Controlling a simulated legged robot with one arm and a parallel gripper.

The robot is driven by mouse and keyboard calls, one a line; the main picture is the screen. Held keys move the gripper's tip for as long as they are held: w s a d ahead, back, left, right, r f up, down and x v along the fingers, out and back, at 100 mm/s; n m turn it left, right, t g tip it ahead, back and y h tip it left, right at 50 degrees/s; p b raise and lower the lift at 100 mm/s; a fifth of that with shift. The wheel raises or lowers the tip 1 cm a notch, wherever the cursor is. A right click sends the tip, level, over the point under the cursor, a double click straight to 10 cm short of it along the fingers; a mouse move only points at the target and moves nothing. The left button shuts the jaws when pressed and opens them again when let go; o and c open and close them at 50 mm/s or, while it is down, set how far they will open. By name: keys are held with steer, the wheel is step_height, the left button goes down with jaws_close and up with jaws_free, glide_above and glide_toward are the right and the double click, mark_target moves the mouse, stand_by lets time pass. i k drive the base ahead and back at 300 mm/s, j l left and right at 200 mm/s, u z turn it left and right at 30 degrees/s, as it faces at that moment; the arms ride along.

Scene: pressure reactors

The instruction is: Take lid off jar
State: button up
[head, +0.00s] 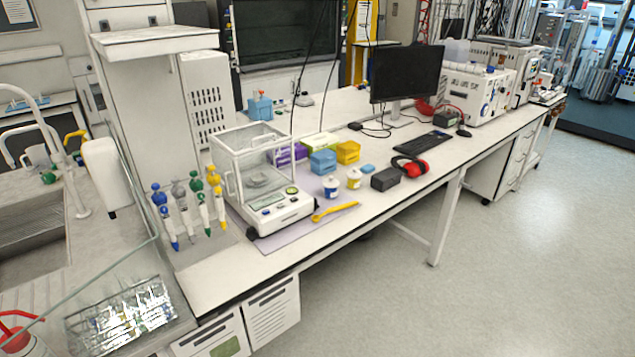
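Two small white jars stand side by side on the bench, in front of the blue and yellow boxes. The left jar (331,190) has a pale top and a dark blue patch low on its side. The right jar (354,179) has a yellowish top and a similar dark patch. The jars are too small in this view to tell how each lid sits. My gripper and arm are not in view.
A glass-sided balance (270,205) stands left of the jars, with a yellow scoop (335,211) in front. A stand of pipettes (190,215) is further left. A dark grey box (385,179) and red-and-black headphones (410,167) lie right. The floor (500,270) before the bench is clear.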

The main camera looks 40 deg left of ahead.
mark_target(331, 183)
steer(key=u, duration=1.25)
